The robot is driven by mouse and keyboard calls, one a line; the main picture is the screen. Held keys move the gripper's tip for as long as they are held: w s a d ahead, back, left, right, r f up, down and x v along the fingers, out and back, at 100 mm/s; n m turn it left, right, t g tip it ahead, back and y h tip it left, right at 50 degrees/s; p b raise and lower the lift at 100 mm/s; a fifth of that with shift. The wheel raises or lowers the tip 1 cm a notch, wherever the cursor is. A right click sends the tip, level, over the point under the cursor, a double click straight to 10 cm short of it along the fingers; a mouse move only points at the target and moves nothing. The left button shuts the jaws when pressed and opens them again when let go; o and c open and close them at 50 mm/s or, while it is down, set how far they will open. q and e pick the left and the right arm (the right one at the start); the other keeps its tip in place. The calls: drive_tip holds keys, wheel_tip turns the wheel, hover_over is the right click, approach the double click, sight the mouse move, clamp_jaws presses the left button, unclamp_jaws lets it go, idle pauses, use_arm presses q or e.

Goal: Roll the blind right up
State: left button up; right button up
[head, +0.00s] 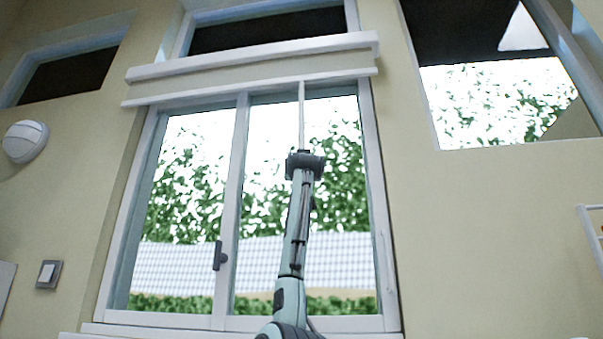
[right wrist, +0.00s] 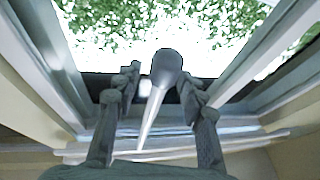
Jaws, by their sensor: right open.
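The blind (head: 250,72) shows as a short cream strip at the top of the window, between a white head box (head: 250,57) and a pale bottom bar (head: 215,93). A thin white pull rod (head: 302,110) hangs from the bar, down to my right gripper (head: 304,158). In the right wrist view, the rod (right wrist: 151,120) and its dark grey end knob (right wrist: 167,65) lie between the fingers of my right gripper (right wrist: 158,82). The fingers stand open, with gaps beside the rod. My left gripper is in neither view.
The sliding window (head: 238,200) below the bar is uncovered and has a dark handle (head: 220,255). A round wall lamp (head: 25,141) and a switch (head: 49,274) are on the left wall. A white rack (head: 590,225) stands at the right edge.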

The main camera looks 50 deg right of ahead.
clamp_jaws()
idle(0.7)
